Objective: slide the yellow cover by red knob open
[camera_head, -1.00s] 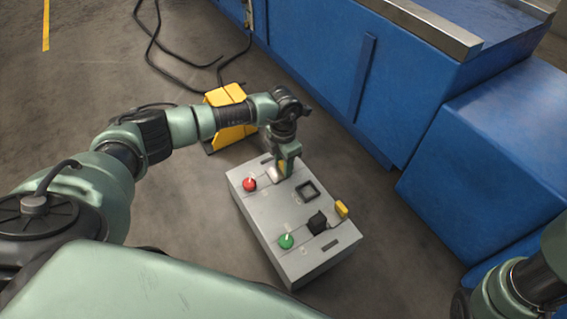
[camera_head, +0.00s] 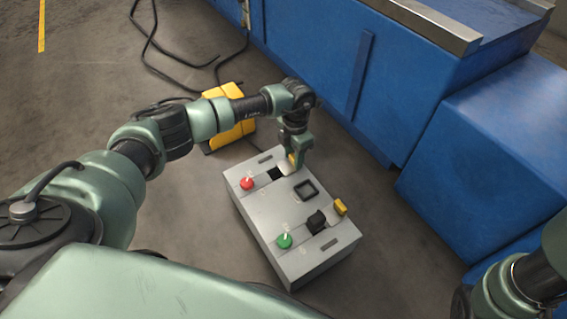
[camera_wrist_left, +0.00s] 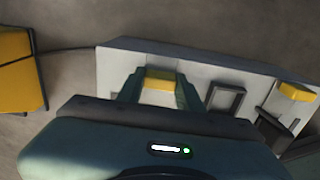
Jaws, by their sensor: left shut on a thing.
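The grey box (camera_head: 262,221) sits on the floor in front of me. A red knob (camera_head: 246,183) stands near its far left end. Beside the knob a dark opening (camera_head: 276,174) shows in the top. The yellow cover (camera_wrist_left: 160,76) near this knob is between the fingers of my left gripper (camera_head: 292,161), on the far right side of the opening. My left gripper also shows in the wrist view (camera_wrist_left: 160,90), shut on the cover's yellow grip. The fingers hide part of the cover in the head view. My right gripper is out of view.
A green knob (camera_head: 284,241), a black block (camera_head: 316,222) and a second yellow grip (camera_head: 340,206) are at the box's near end. A black square frame (camera_head: 306,190) lies mid-top. A yellow case (camera_head: 231,134) stands behind. Blue machinery (camera_head: 330,70) borders the right.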

